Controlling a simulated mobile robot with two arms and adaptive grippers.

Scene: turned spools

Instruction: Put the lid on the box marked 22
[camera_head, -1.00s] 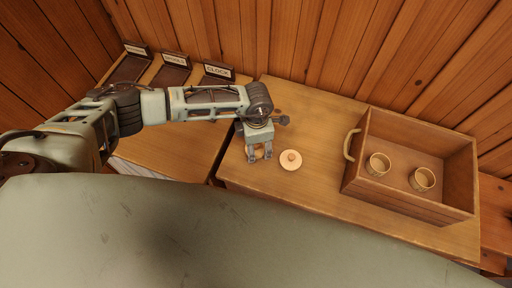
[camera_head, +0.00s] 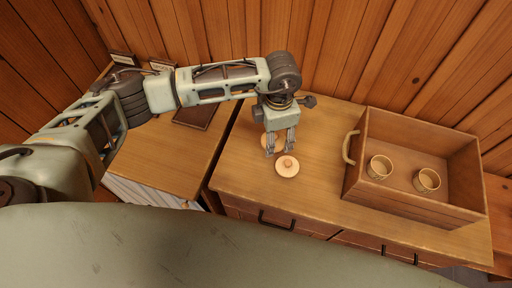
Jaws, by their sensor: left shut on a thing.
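Two small round open wooden boxes, the left one (camera_head: 379,167) and the right one (camera_head: 427,180), stand in the wooden crate at the right. I cannot read a number on either box or lid. My right gripper is not in view.
The open crate (camera_head: 406,205) has high walls and a handle (camera_head: 350,147) on its left side. Cabinet top (camera_head: 240,172) is clear left of the lid. A lower left-hand cabinet (camera_head: 172,152) carries dark trays with labels. A plank wall stands behind.

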